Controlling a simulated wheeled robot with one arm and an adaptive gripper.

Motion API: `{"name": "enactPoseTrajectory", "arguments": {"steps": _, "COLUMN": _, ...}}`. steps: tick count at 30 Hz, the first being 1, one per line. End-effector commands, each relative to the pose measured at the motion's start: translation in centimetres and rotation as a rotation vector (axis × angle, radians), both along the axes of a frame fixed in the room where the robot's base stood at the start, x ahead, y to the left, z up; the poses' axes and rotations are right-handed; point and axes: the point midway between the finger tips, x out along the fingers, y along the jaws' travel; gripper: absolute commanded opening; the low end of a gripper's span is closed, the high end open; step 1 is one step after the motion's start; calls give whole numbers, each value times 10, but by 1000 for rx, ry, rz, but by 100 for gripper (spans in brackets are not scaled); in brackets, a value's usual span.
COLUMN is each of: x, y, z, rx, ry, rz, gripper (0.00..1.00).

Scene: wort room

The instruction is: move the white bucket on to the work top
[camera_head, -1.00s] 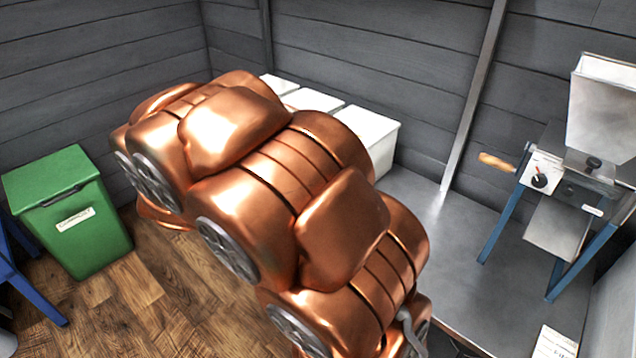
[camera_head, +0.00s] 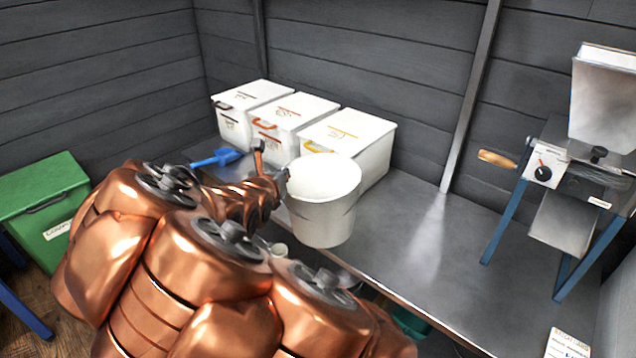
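The white bucket (camera_head: 325,217) is upright over the front part of the grey work top (camera_head: 420,240), right of my arm. Its base shows near the front edge, and I cannot tell whether it touches the surface or hangs just above it. My gripper (camera_head: 284,182) is at the bucket's left rim and appears shut on it. The fingers are small and mostly hidden by my copper-coloured arm, which covers the lower left of the view.
Three white lidded bins (camera_head: 350,135) stand along the back, close behind the bucket. A mill with a hopper (camera_head: 575,170) stands at the right. The work top between bucket and mill is clear. A green bin (camera_head: 45,205) is at the left.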

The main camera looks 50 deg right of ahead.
Motion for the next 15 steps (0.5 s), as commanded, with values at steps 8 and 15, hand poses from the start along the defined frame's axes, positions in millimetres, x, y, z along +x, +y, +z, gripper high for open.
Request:
{"name": "enactPoseTrajectory", "arguments": {"steps": 8, "x": -15, "y": -15, "z": -7, "rx": 6, "ry": -6, "rz": -55, "gripper": 0}}
{"name": "enactPoseTrajectory", "arguments": {"steps": 15, "x": -21, "y": -22, "z": -9, "rx": 5, "ry": -11, "rz": -78, "gripper": 0}}
